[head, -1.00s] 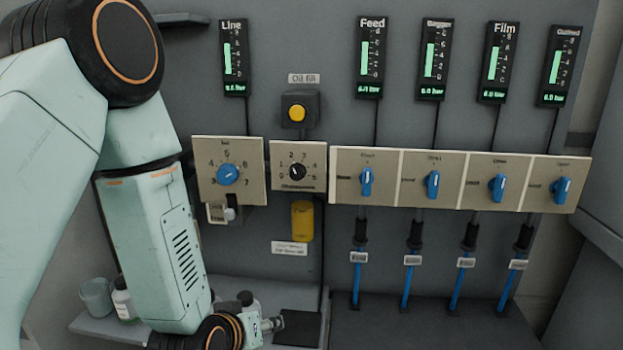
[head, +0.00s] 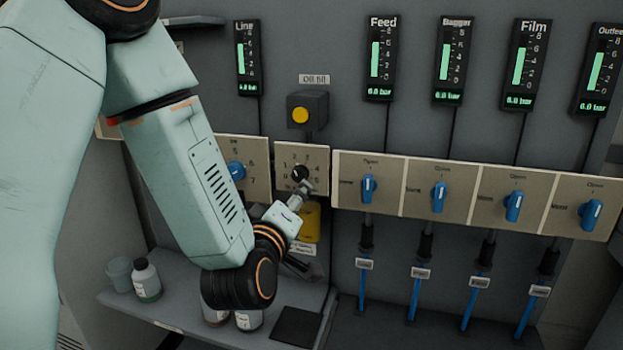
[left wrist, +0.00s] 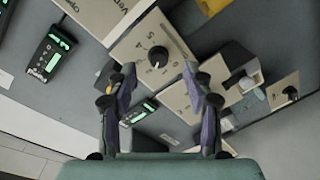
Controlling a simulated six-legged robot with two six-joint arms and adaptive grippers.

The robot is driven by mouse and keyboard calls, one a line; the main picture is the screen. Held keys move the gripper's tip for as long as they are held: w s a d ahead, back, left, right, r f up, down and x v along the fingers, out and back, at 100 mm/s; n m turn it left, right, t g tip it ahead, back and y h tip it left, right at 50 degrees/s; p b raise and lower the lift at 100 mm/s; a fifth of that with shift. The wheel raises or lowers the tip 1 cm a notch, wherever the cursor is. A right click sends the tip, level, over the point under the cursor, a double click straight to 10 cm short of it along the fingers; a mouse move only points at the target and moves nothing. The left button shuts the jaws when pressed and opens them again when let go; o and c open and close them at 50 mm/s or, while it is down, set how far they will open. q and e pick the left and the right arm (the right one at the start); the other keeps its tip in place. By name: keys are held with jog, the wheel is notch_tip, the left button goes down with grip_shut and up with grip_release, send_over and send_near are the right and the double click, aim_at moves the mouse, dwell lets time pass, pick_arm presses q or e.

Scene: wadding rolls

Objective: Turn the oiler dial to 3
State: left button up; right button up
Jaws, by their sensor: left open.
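The oiler dial (head: 299,173) is a black round knob on a beige plate (head: 318,156) with numbers around it. It also shows in the left wrist view (left wrist: 158,56), ahead of the fingers, with a small white mark on its edge; I cannot tell which number it points at. My left gripper (head: 304,188) is just in front of the plate, close below and right of the knob in the head view. In the left wrist view my left gripper (left wrist: 159,78) is open and empty, its fingers spread to either side of the knob's line. I see no contact. My right gripper is not in view.
A blue dial (head: 237,172) is left of it, partly behind my arm. A yellow button (head: 300,115) is above, a yellow cup (head: 311,222) below. Blue valve handles (head: 369,188) line the right panel. Bottles (head: 146,280) stand on the shelf (head: 125,301).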

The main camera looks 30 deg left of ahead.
aim_at(299, 177)
pick_arm(q)
jog(key=shift+n+t+y, duration=0.3)
jog(key=shift+n, duration=0.3)
jog(key=x, duration=0.4)
jog(key=a+x, duration=0.1)
jog(key=x, duration=0.2)
jog(key=shift+s+r, duration=0.25)
jog(key=shift+w+a, duration=0.2)
jog(key=shift+r, duration=0.2)
jog(key=shift+w+d, duration=0.15)
jog(key=shift+w, duration=0.1)
jog(key=shift+f, duration=0.1)
jog(key=shift+c, duration=1.2)
jog(key=shift+s, duration=0.15)
jog(key=shift+c, duration=1.4)
grip_shut()
